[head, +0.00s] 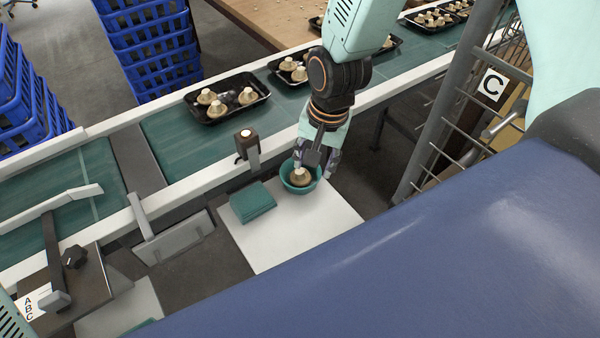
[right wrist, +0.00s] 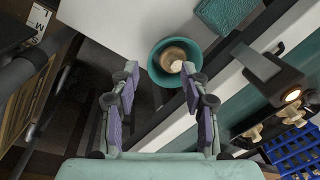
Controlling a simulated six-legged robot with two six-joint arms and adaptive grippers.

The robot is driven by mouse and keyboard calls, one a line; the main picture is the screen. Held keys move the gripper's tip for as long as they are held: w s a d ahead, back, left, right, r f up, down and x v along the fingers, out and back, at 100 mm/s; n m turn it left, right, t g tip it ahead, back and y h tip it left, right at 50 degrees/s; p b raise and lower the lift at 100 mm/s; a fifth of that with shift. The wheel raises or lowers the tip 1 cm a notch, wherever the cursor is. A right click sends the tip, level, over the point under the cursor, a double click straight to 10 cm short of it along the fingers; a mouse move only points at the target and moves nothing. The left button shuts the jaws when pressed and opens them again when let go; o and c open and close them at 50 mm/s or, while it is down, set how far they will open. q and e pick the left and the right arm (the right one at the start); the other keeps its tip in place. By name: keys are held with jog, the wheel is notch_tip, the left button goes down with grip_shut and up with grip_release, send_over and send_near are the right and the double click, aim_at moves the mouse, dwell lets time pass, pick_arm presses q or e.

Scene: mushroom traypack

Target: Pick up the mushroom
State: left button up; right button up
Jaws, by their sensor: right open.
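A brown mushroom (head: 301,176) with a pale stem sits in a small teal bowl (head: 286,188) on a white board. My right gripper (head: 317,160) is above and just beside the bowl, with its fingers pointing down. In the right wrist view the mushroom (right wrist: 173,56) lies in the bowl (right wrist: 156,75), ahead of the fingertips and nearer the right finger. There the right gripper (right wrist: 158,80) is open with nothing between its fingers. My left gripper is not in view.
A folded teal cloth (head: 252,202) lies beside the bowl on the white board (head: 290,235). A post with a lit top (head: 247,145) stands close by. Behind runs a green conveyor (head: 170,135) carrying black trays (head: 228,115) of mushrooms. A metal rack (head: 440,130) stands right.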

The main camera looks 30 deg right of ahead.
aim_at(300, 171)
jog(key=n, duration=0.3)
jog(key=n+t, duration=0.1)
jog(key=n, duration=0.2)
jog(key=w+n+t, duration=0.1)
jog(key=n, duration=0.2)
jog(key=shift+a+n, duration=0.2)
jog(key=shift+n, duration=0.2)
jog(key=w+f+n, duration=0.1)
jog(key=f, duration=0.1)
jog(key=w+f+n+b, duration=0.1)
jog(key=f, duration=0.1)
jog(key=w+f+n+t+b, duration=0.1)
jog(key=f+n, duration=0.1)
jog(key=shift+f, duration=0.3)
jog(key=shift+w+f, duration=0.25)
jog(key=shift+f, duration=0.05)
jog(key=shift+c, duration=0.4)
